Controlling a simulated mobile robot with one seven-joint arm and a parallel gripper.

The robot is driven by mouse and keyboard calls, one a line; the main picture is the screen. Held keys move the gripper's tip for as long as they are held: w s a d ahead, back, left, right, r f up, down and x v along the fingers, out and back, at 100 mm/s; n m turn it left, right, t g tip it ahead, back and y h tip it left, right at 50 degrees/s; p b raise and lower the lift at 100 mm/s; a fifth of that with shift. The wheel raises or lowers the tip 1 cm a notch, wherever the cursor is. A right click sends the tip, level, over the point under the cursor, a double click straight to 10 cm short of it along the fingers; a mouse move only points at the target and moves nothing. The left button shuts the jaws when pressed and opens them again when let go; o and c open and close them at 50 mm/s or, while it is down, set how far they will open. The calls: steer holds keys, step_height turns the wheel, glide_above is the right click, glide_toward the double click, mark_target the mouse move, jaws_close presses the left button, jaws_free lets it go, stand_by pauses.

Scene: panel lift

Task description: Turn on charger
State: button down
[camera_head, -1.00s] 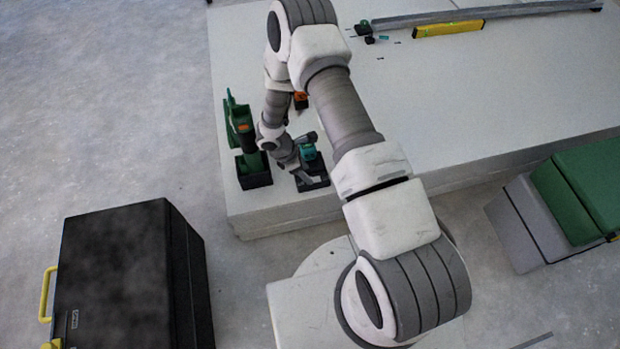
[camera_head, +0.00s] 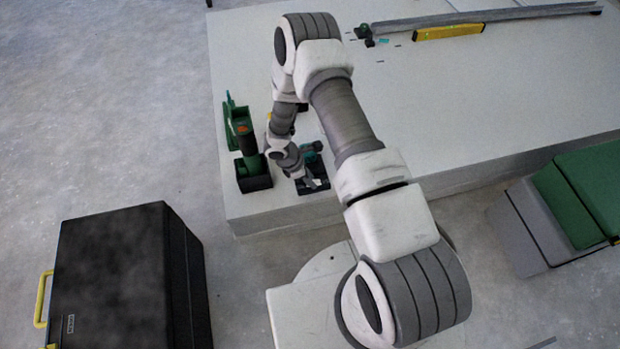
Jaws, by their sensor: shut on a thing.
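A small black unit (camera_head: 322,186), which looks like the charger, sits near the front left corner of the white platform. A teal and dark piece (camera_head: 312,149) shows just behind it, partly hidden by my wrist. My gripper (camera_head: 311,181) is down at the black unit, with its fingers over or against it. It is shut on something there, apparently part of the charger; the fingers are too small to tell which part. Any switch or light on the charger is not visible.
A green tool (camera_head: 240,130) stands in a black holder (camera_head: 255,181) close left of my gripper. A yellow level (camera_head: 449,32) and a long grey bar (camera_head: 480,16) lie at the back. A black case (camera_head: 115,275) and green box (camera_head: 590,190) stand on the floor.

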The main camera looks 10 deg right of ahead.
steer(key=shift+d+r+y+p, duration=0.2)
steer(key=shift+d+y+p, duration=0.25)
steer(key=shift+y, duration=0.65)
steer(key=shift+f+y+p, duration=0.1)
steer(key=shift+y+p, duration=0.3)
steer(key=shift+y, duration=0.3)
steer(key=c, duration=0.7)
jaws_free()
steer(key=r+p, duration=0.2)
steer(key=r, duration=0.3)
steer(key=r+p, duration=0.2)
steer(key=r, duration=0.4)
steer(key=a+r+p, duration=0.1)
steer(key=r+p, duration=0.1)
steer(key=r, duration=0.4)
steer(key=shift+r, duration=0.2)
